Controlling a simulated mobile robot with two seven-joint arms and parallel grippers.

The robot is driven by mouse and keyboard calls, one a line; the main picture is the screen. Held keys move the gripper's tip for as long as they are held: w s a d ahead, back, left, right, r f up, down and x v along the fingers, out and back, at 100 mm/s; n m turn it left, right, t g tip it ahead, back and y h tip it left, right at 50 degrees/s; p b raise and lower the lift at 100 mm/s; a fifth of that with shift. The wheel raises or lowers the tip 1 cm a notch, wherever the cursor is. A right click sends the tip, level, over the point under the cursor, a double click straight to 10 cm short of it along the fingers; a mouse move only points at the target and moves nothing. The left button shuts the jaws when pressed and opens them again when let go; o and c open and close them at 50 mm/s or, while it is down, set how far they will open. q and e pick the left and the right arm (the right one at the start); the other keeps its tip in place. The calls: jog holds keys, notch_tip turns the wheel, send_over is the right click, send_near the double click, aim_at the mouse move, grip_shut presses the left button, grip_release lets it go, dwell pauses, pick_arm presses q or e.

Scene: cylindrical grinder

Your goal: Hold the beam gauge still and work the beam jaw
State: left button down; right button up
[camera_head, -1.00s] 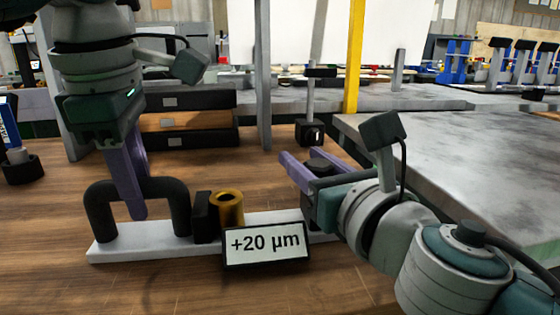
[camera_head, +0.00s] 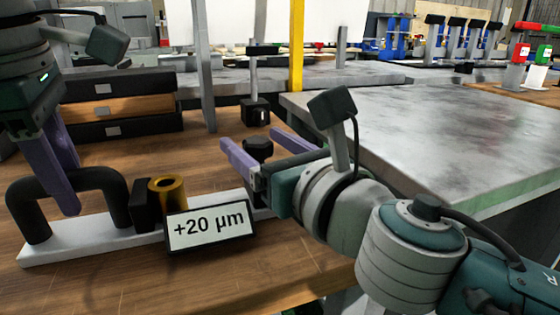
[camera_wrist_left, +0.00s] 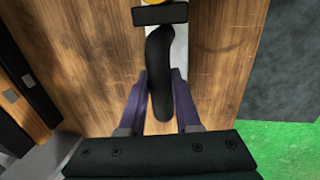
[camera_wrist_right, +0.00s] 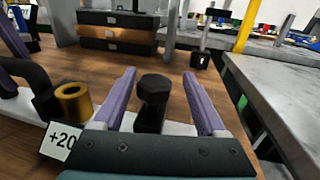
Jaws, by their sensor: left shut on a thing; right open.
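The beam gauge is a white bar (camera_head: 90,240) on the wooden bench, with a black arched handle (camera_head: 100,180) at its left. My left gripper (camera_head: 66,205) is shut on the handle, with a finger on each side of it in the left wrist view (camera_wrist_left: 160,92). A brass ring (camera_head: 167,192) stands by a black block (camera_head: 142,205) on the bar. The display (camera_head: 209,226) reads +20 µm. A black knob (camera_head: 258,148) rises at the right end. My right gripper (camera_wrist_right: 159,78) is open around the knob, with gaps on both sides in the right wrist view (camera_wrist_right: 153,97).
A stack of black and wooden drawers (camera_head: 120,105) stands behind the gauge. A grey stone table (camera_head: 420,130) lies right of the bench. Grey posts and a yellow post (camera_head: 297,45) stand behind. The bench front is clear.

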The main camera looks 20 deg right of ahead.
jog(key=s, duration=0.3)
jog(key=s+d, duration=0.1)
jog(key=s, duration=0.2)
jog(key=s+d, duration=0.1)
jog(key=s, duration=0.2)
jog(key=shift+s, duration=0.4)
jog(key=shift+a+f, duration=0.1)
jog(key=shift+a, duration=0.25)
jog(key=w, duration=0.4)
jog(key=w+a, duration=0.1)
jog(key=w, duration=0.3)
jog(key=w+a, duration=0.1)
jog(key=w, duration=0.3)
jog(key=shift+a, duration=0.15)
jog(key=shift+s, duration=0.1)
